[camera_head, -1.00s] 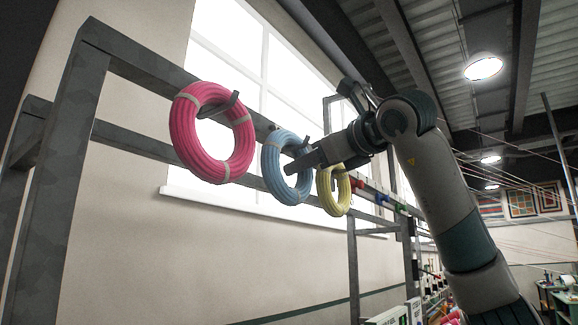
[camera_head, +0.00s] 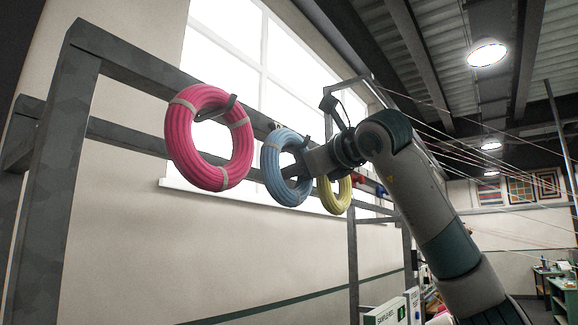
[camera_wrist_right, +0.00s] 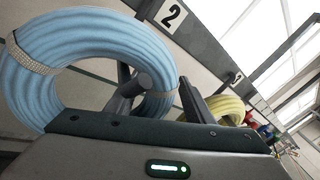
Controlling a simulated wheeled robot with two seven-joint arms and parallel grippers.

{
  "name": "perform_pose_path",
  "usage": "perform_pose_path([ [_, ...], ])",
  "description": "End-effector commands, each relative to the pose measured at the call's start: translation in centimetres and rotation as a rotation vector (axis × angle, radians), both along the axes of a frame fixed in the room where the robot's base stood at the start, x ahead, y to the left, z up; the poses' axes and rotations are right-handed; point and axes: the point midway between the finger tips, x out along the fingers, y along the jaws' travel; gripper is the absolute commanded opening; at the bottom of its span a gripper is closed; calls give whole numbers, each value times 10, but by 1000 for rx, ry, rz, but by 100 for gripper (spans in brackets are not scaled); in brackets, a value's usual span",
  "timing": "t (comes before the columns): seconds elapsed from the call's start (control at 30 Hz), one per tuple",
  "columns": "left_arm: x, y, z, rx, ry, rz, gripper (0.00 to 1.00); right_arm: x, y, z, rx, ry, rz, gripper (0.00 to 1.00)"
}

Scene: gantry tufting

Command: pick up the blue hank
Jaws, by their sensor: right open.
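The blue hank (camera_head: 270,168) is a ring with pale bands, hanging on a hook on the grey rail between a pink and a yellow hank. It fills the upper left of the right wrist view (camera_wrist_right: 60,35). My right gripper (camera_head: 300,164) is at the right side of the blue ring. In the wrist view its open fingers (camera_wrist_right: 157,88) stand on either side of the ring's right part, one in the ring's hole and one outside it. Whether they touch the strands I cannot tell. My left gripper is not in view.
The pink hank (camera_head: 181,140) hangs to the left. The yellow hank (camera_head: 343,200) hangs close by on the right, partly behind my right gripper. The grey rail (camera_head: 130,64) runs behind the hanks, with number plates such as 2 (camera_wrist_right: 171,15). Thin threads stretch at the right.

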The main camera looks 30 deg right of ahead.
Motion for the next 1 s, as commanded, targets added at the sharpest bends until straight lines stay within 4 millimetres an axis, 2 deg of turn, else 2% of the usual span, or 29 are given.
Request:
perform_pose_path([
  [0.17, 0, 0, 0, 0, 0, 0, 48, 0, 0, 0, 0, 0, 0, 46],
  [0.33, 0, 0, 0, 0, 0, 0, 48, 0, 0, 0, 0, 0, 0, 5],
  [0.77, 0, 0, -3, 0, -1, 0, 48, -3, -1, 2, 0, 0, 0, 4],
  [1.0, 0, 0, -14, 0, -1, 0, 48, -21, -7, 17, 1, -3, 1, 3],
])
